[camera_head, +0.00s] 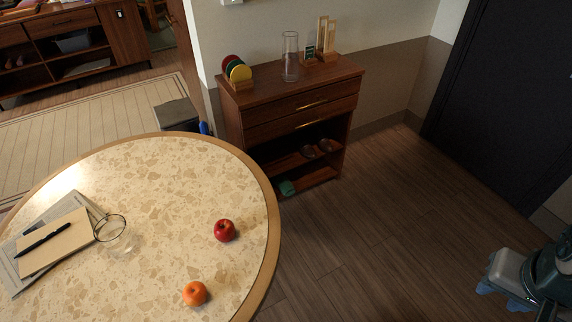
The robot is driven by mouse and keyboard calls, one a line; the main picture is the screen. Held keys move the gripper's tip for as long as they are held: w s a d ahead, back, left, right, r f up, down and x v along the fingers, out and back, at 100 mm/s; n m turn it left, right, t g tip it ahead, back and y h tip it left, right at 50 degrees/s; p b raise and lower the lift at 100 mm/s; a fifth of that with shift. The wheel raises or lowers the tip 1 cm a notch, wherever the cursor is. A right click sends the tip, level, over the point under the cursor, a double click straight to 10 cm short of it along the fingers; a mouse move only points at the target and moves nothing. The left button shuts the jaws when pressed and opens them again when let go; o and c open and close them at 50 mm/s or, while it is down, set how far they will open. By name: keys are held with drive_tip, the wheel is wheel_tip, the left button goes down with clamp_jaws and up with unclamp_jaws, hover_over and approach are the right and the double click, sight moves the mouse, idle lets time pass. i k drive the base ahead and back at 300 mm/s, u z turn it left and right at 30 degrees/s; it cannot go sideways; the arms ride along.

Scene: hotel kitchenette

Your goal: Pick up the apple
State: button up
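A red apple (225,231) sits on the round, stone-patterned table (160,175), near its right edge. My gripper (506,285) shows in part at the lower right, over the floor and well to the right of the table. It is apart from the apple. Its fingers look bluish and blurred, and I cannot tell how far apart they are.
An orange (195,293) lies below the apple. A glass (115,236), a notebook (55,242) and a pen (42,240) are at the table's left. A wooden cabinet (290,95) stands behind. Wooden floor (370,235) is clear between table and gripper.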

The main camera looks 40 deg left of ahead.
sight(224, 231)
drive_tip(key=i, duration=1)
drive_tip(key=u, duration=2.9)
drive_tip(key=i, duration=0.5)
drive_tip(key=z, duration=0.1)
